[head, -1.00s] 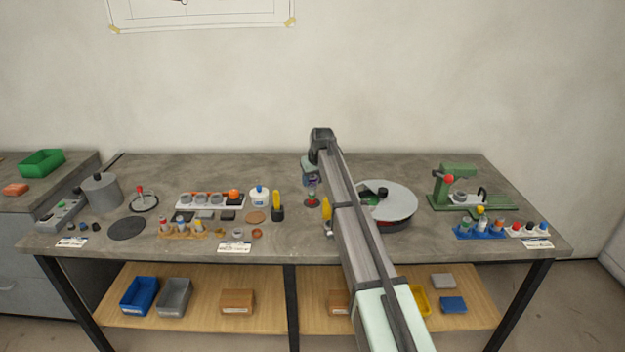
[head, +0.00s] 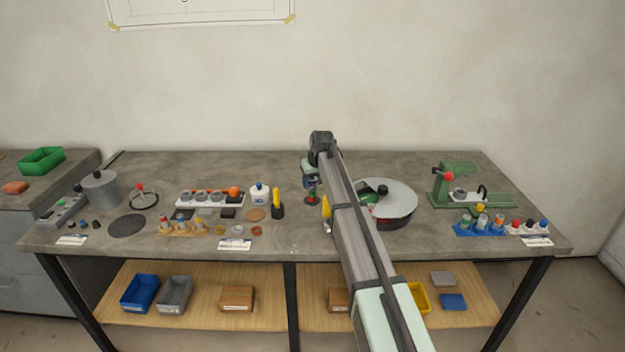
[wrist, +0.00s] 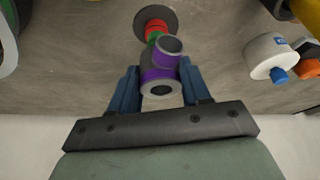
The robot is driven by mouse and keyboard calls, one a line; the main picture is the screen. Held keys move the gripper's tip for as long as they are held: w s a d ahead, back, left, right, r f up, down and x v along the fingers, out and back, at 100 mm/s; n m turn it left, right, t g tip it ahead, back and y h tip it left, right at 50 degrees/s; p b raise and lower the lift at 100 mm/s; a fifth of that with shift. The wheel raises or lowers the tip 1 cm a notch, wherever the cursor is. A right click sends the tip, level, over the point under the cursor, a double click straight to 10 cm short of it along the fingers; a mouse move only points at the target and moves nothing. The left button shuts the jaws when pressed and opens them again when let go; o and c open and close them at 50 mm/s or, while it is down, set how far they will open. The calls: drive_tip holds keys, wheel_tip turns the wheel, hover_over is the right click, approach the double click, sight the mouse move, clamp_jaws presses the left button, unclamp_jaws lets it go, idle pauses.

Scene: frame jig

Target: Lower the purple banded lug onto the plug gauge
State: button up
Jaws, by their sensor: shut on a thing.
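The purple banded lug (wrist: 160,72) is a grey piece with purple bands and open round ends. My gripper (wrist: 157,88) is shut on it, with a blue finger on each side. In the head view my gripper (head: 310,181) is small and partly covered by my arm. The plug gauge (wrist: 155,27) has a red and green post on a dark round base. It stands just beyond the lug in the wrist view, and the lug partly covers its near end. In the head view the gauge (head: 311,201) is below the lug. I cannot tell whether they touch.
A yellow-and-black item (head: 278,207) and a white bottle with a blue cap (head: 260,194) stand left of the gauge. A round turntable (head: 389,198) is at the right, partly behind my arm. Bare bench lies behind the gauge.

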drive_tip(key=shift+f, duration=0.8)
idle(0.4)
drive_tip(key=o, duration=1.3)
drive_tip(key=shift+r, duration=0.1)
wheel_tip(320, 180, up, 9)
idle(0.7)
idle(0.9)
